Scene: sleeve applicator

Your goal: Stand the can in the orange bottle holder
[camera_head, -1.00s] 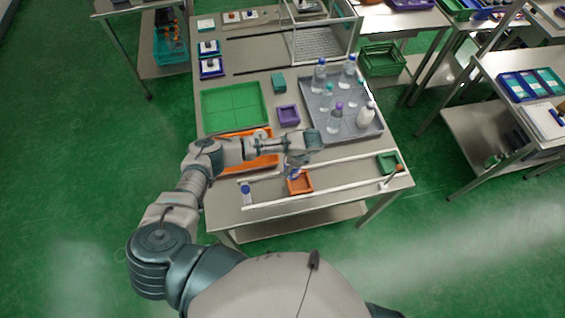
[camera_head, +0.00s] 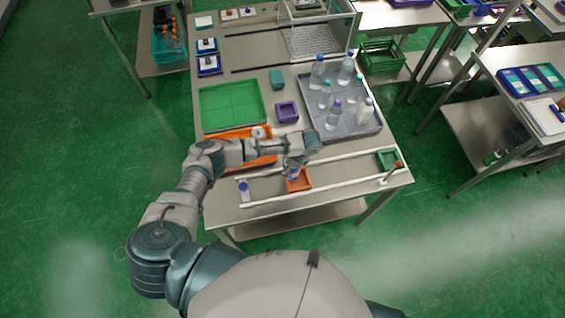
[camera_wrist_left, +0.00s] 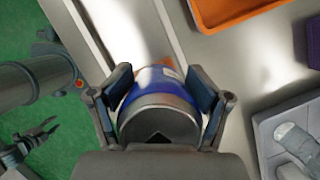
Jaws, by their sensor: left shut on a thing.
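My left gripper (camera_head: 293,164) is shut on the can (camera_wrist_left: 160,105), which has a blue, white and orange label and a grey metal end. In the head view the can (camera_head: 291,173) is mostly hidden by the gripper and sits right at the orange bottle holder (camera_head: 300,183), a small square open box on the near part of the table. I cannot tell whether the can is inside the holder or just above it. My right gripper (camera_wrist_left: 38,138) shows small at the left of the left wrist view, over the floor, with its fingers apart and empty.
White rails (camera_head: 330,195) run along both sides of the holder. A blue-capped item (camera_head: 244,190) stands left, a green box (camera_head: 387,160) right. A grey tray (camera_head: 366,128) with several bottles, a purple box (camera_head: 287,112) and an orange tray (camera_head: 262,161) lie beyond.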

